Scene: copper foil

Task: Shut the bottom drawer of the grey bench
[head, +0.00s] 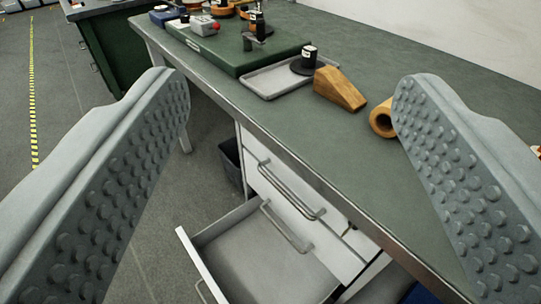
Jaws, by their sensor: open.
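The grey bench (386,141) runs diagonally across the view, its white drawer unit under the near edge. The bottom drawer (255,262) is pulled out, and its empty grey inside shows. Its front panel (192,262) faces lower left, with part of a handle at the picture's lower edge. The drawers above it look shut, with bar handles (290,190). My gripper (287,88) is open and empty, its two studded grey fingers wide apart at left and right. In the picture the drawer lies between and below the fingertips; the distance to it is hard to judge.
On the bench top are a green case (225,48), a grey tray (275,78), a wooden wedge (338,88) and a roll (381,119). A dark bin (231,160) stands beside the drawers. A green cabinet (108,45) is behind. Floor at left is clear.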

